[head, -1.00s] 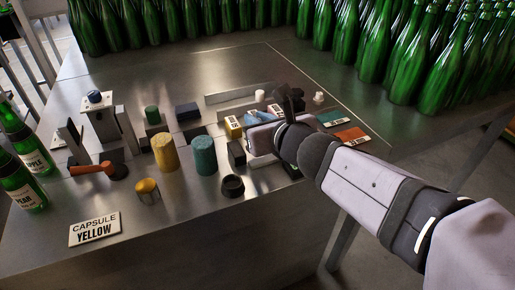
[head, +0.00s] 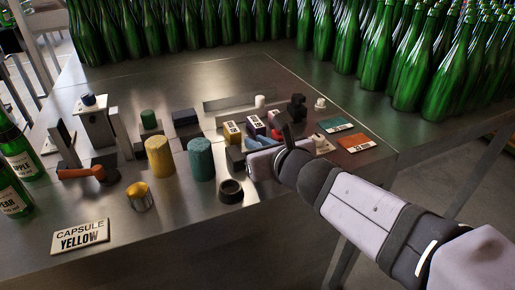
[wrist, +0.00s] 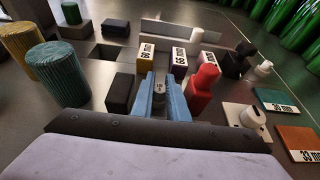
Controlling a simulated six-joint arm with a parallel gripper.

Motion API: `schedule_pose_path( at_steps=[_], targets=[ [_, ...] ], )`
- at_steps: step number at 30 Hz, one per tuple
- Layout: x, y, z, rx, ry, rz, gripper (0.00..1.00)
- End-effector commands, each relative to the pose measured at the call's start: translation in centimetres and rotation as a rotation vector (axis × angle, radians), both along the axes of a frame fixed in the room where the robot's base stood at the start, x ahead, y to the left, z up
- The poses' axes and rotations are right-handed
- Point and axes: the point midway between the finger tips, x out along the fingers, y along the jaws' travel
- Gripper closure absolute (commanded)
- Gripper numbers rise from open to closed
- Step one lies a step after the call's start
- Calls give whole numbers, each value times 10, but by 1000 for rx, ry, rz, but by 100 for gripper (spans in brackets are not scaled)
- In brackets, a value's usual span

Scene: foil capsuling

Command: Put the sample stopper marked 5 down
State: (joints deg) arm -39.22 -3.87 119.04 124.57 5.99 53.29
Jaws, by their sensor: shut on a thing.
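My gripper (head: 257,143) is over the right part of the bench, among the size blocks. In the wrist view its two blue fingers (wrist: 159,88) are shut on a small grey stopper (wrist: 158,91) with a dark mark on its top. The mark is too small to read. The fingers hide the stopper's lower part, so I cannot tell whether it touches anything below. In the head view the stopper cannot be made out.
A black block (wrist: 120,93) is left of the fingers. A white stopper (wrist: 252,117) stands on a pale plate at right. Teal (wrist: 275,101) and orange (wrist: 297,138) cards lie beyond.

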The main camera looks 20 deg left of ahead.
Motion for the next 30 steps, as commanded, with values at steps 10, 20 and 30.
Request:
schedule_pose_path(
  at_steps=[10,20,30],
  targets=[
    [0,0,-2,0,0,0,82],
    [0,0,-1,0,0,0,68],
    [-13,-13,12,2,-1,-1,68]
  ],
)
